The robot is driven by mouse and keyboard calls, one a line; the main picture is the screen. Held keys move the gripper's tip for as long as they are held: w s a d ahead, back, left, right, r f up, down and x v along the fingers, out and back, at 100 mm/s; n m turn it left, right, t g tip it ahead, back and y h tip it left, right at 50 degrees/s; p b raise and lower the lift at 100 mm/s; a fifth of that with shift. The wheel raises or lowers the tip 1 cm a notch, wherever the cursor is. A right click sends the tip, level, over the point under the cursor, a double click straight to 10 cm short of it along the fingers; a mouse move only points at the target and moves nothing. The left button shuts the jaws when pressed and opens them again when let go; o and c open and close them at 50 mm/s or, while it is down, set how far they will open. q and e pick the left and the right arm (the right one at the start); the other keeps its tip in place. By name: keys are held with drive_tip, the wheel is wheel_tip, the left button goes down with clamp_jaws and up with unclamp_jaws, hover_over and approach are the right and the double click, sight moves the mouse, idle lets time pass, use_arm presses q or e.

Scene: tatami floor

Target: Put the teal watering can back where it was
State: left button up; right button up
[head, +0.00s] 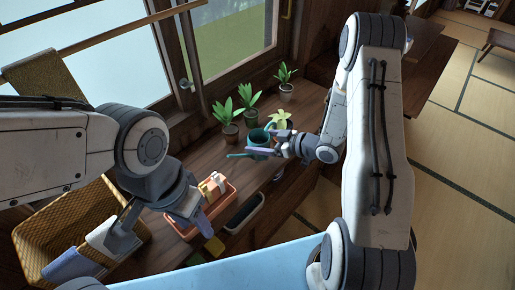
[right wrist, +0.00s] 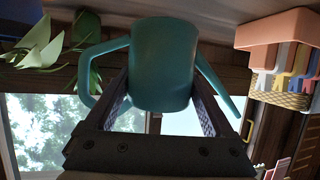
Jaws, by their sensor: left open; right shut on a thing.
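The teal watering can (head: 259,138) is at the wooden counter, beside the potted plants, with its thin spout pointing left in the head view. My right gripper (head: 272,143) is shut on its body. In the right wrist view the can (right wrist: 165,62) sits between the two fingers, with its handle on the left and its spout on the right. I cannot tell whether its base touches the counter. My left gripper (head: 165,220) is open, between the wicker basket and the orange planter, away from the can.
Several potted plants stand around the can; a yellow-green one (head: 280,120) is close behind it. An orange planter (head: 226,199) holds small blocks. A dark tray (head: 244,214) lies beside it. Windows (head: 240,35) rise behind the counter (head: 300,115).

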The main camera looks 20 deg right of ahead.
drive_tip(key=shift+w+a+f, duration=0.1)
drive_tip(key=shift+a+f, duration=0.05)
drive_tip(key=shift+f, duration=1.95)
drive_tip(key=shift+f, duration=0.15)
drive_tip(key=o, duration=1.4)
